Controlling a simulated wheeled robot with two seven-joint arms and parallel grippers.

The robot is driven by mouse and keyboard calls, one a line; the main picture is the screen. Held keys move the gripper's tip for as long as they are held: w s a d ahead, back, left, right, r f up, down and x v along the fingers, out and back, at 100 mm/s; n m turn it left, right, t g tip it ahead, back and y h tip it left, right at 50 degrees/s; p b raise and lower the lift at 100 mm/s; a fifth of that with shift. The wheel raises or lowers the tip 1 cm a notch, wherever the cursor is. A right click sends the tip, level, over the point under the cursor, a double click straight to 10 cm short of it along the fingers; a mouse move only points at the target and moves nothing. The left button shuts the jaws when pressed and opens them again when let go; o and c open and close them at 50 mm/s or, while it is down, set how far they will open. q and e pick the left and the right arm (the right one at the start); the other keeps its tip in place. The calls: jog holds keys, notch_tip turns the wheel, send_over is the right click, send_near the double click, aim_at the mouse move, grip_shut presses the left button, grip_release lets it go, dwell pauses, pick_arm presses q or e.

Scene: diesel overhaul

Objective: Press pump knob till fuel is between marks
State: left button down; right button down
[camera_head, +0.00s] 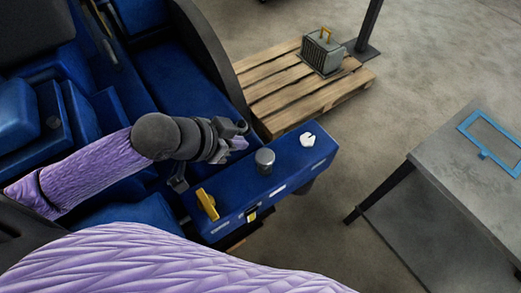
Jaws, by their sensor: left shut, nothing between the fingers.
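A round silver-grey knob (264,158) stands upright on top of a blue block (290,172) on the blue machine; it looks like the pump knob. My left gripper (240,134) is shut and empty, just left of and beyond the knob in the picture, apparently apart from it. On the front face of the block is a small dark-framed window with yellow in it (251,214); I cannot make out marks or the fuel level. My right gripper is not in view.
A yellow handle (207,204) and a small white fitting (307,139) flank the knob on the block. A wooden pallet (285,92) bears a grey canister with a yellow handle (322,52). A grey table (455,160) with a blue frame (492,140) stands right. Floor between is clear.

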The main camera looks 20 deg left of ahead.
pick_arm(q)
jog(key=b, duration=0.1)
send_over(258, 162)
jog(key=f, duration=0.5)
jog(key=shift+w+d+f, duration=0.25)
jog(key=shift+w+f, duration=0.05)
jog(key=shift+w, duration=0.1)
notch_tip(258, 162, down, 3)
jog(key=shift+r+b, duration=0.1)
jog(key=shift+b, duration=0.3)
jog(key=shift+f, duration=0.65)
notch_tip(258, 162, down, 4)
jog(key=shift+r+b, duration=0.1)
jog(key=shift+b, duration=1.05)
jog(key=shift+s+r, duration=0.1)
